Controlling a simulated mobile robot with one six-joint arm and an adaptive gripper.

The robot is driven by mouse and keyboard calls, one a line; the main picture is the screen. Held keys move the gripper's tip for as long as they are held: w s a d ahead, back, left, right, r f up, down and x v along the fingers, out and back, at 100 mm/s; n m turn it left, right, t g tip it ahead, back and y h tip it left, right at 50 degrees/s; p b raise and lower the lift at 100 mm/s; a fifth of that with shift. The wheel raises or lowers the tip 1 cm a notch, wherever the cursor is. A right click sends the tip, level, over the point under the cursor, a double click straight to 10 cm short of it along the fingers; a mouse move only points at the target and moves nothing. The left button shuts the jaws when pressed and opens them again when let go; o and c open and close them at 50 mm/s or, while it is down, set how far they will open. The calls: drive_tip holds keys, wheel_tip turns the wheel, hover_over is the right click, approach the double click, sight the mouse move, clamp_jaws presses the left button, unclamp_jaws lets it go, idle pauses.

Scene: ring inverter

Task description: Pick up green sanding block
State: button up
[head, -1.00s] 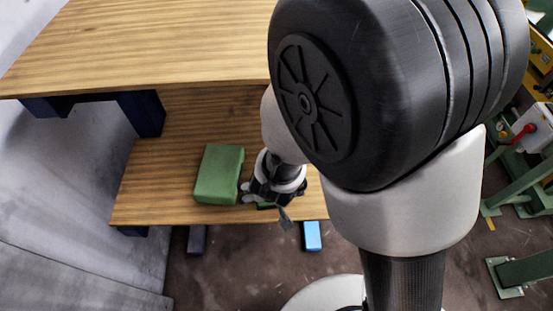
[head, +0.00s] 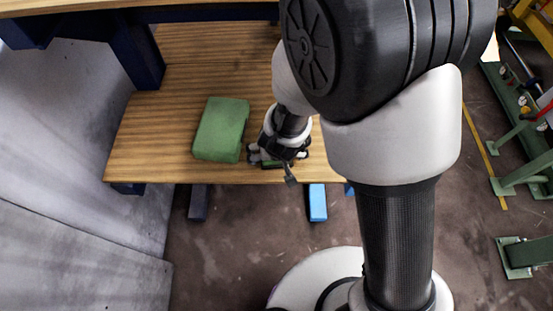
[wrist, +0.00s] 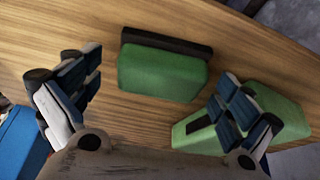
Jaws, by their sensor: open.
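The green sanding block (wrist: 162,75), with a dark strip along its far long side, lies on a wooden shelf (head: 150,120). In the wrist view it sits between and beyond the two spread fingers of my gripper (wrist: 155,85), with wood showing on both sides. In the head view my gripper (head: 277,155) is over the shelf's front part, and only a small green piece of the block (head: 271,164) shows beneath it. My gripper is open and empty. I cannot tell how high the fingers are above the wood.
A larger green box (head: 221,129) lies just left of my gripper in the head view; in the wrist view a green box (wrist: 277,112) is partly behind the right finger. A higher wooden top (head: 200,4) overhangs the back. The shelf's left part is clear.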

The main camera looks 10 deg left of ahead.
drive_tip(key=shift+w+f, duration=0.1)
drive_tip(key=c, duration=1.2)
wheel_tip(320, 180, up, 20)
drive_tip(key=p, duration=1.9)
